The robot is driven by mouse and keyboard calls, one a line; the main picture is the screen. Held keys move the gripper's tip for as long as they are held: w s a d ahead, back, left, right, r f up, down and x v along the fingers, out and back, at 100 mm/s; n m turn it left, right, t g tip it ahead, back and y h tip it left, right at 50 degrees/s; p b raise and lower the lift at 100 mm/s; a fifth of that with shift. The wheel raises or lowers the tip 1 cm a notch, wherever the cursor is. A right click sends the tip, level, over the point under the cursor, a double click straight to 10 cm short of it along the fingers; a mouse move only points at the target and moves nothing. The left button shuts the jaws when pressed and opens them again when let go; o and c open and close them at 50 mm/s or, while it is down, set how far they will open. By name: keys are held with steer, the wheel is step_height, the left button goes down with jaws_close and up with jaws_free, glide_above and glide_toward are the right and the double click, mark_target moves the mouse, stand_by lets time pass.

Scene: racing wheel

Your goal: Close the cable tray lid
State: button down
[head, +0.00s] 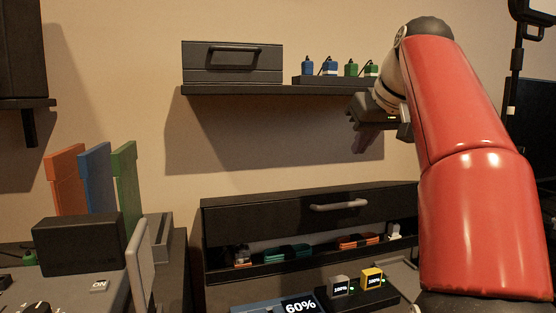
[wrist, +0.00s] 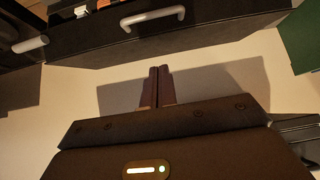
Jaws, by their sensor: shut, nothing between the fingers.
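The cable tray (head: 222,272) is a dark, wide box low against the wall. Its dark lid (head: 285,216) is raised, with an open gap below it. A grey bar handle (head: 338,204) is on the lid. Green cables (head: 288,252) and orange cables (head: 360,241) lie in the gap. My gripper (head: 360,143) is above the tray's right part, below the shelf, with its fingers together and empty. In the wrist view, my gripper (wrist: 158,82) points toward the lid (wrist: 195,30) and its handle (wrist: 152,17), apart from both.
A wall shelf (head: 270,90) holds a dark case (head: 232,62) and several small plugs. Chargers (head: 372,277) and a blue 60% display (head: 298,305) stand in front of the tray. Orange, blue and green panels (head: 95,180) and a black box (head: 80,246) are at left.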

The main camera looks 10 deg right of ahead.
steer(key=b, duration=0.4)
glide_toward(346, 191)
steer(key=a+f, duration=0.4)
steer(key=shift+w+d+f, duration=0.2)
steer(key=shift+w+f, duration=0.15)
steer(key=shift+f, duration=0.35)
step_height(346, 191, down, 9)
steer(key=s+t+b, duration=0.1)
steer(key=b, duration=0.9)
steer(key=shift+s, duration=0.2)
steer(key=shift+f, duration=0.15)
